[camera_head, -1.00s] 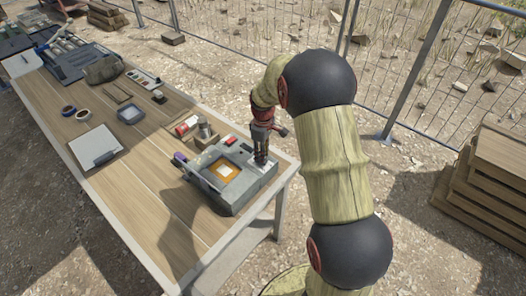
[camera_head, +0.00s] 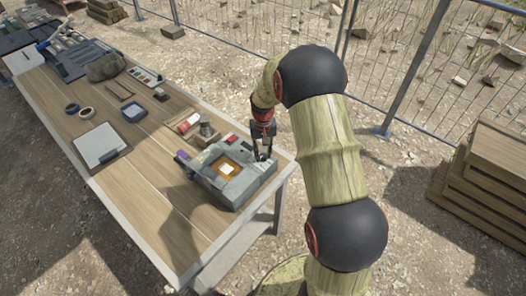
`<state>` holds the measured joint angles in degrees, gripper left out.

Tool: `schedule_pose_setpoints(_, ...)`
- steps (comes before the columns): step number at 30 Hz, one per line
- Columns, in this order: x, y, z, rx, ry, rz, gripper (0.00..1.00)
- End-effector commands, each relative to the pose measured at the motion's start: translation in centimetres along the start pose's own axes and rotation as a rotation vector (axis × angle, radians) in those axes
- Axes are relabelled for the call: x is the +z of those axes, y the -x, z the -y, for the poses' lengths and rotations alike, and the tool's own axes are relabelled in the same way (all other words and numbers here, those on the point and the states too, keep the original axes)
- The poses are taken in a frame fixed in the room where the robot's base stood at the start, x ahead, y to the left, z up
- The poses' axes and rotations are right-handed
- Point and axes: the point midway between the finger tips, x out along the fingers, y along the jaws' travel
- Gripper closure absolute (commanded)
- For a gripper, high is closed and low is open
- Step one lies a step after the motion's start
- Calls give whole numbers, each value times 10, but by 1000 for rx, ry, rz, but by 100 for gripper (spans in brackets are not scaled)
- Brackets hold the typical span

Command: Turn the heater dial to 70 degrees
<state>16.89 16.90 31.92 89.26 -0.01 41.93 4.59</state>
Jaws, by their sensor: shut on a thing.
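The heater is a grey box (camera_head: 233,188) near the right end of the wooden table, with an orange-framed window (camera_head: 228,169) in its top. Its dial (camera_head: 262,157) is a small dark shape at the box's right rear corner, and its marks are too small to read. My gripper (camera_head: 262,156) points down over that corner, with its two dark fingers on either side of the dial and shut on it. The fingers partly hide the dial, so I cannot tell its setting.
A red-and-white can (camera_head: 188,122) and a grey cylinder (camera_head: 206,130) stand just behind the heater. A clipboard (camera_head: 100,145) and tape rolls lie farther left. The table (camera_head: 150,190) is bare in front. A wire fence (camera_head: 410,70) stands behind; stacked boards (camera_head: 490,185) are at right.

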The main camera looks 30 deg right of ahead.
Motion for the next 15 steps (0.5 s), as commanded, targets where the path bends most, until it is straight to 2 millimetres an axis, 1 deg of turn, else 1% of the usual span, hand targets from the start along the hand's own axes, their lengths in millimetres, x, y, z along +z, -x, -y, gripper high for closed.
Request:
schedule_pose_setpoints(9,0,1,0,0,-287,0,100)
schedule_pose_setpoints(15,0,1,0,-1,-428,-1,100)
